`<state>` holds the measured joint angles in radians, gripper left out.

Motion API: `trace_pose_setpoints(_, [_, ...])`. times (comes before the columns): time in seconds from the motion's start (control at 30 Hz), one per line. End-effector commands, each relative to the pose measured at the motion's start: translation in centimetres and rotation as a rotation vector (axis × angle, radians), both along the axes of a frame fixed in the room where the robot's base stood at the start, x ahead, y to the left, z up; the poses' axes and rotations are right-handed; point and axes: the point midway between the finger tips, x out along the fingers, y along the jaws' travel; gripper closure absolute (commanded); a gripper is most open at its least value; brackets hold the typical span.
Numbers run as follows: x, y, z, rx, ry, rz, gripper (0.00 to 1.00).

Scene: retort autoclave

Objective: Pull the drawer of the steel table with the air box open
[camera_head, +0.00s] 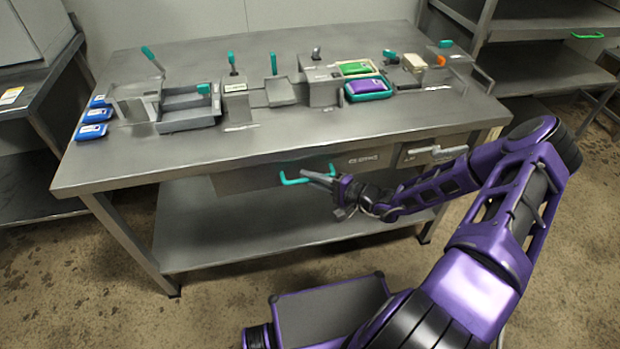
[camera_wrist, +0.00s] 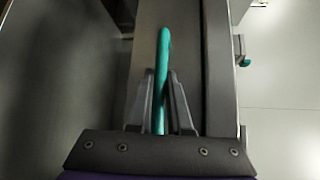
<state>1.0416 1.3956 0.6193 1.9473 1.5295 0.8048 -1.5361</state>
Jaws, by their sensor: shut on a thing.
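The steel table (camera_head: 200,66) fills the middle of the head view. A wide drawer (camera_head: 240,180) sits under its top and carries a teal bar handle (camera_head: 290,182). The drawer front looks about level with the table's front, and I cannot tell whether it stands out a little. My gripper (camera_head: 320,176) is at the right part of this handle. In the wrist view, the two fingers of my gripper (camera_wrist: 161,100) are closed on either side of the teal handle (camera_wrist: 163,50). The handle part between the fingers is partly hidden.
Several fixtures with levers stand on the tabletop, with blue packs (camera_head: 92,131) at the left and a green pack (camera_head: 355,68) and a purple pack (camera_head: 367,87) at the right. A smaller drawer with a pale handle (camera_head: 450,152) is right of my gripper. A lower shelf (camera_head: 215,235) lies below.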

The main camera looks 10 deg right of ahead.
Motion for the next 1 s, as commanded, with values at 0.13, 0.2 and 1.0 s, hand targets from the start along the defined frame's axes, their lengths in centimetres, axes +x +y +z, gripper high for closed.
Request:
trace_pose_setpoints(0.13, [0.0,0.0,0.0,0.0,0.0,0.0,1.0])
trace_pose_setpoints(0.2, [0.0,0.0,0.0,0.0,0.0,0.0,1.0])
trace_pose_setpoints(1.0, [-4.7,0.0,0.4,0.004,0.006,-0.001,1.0])
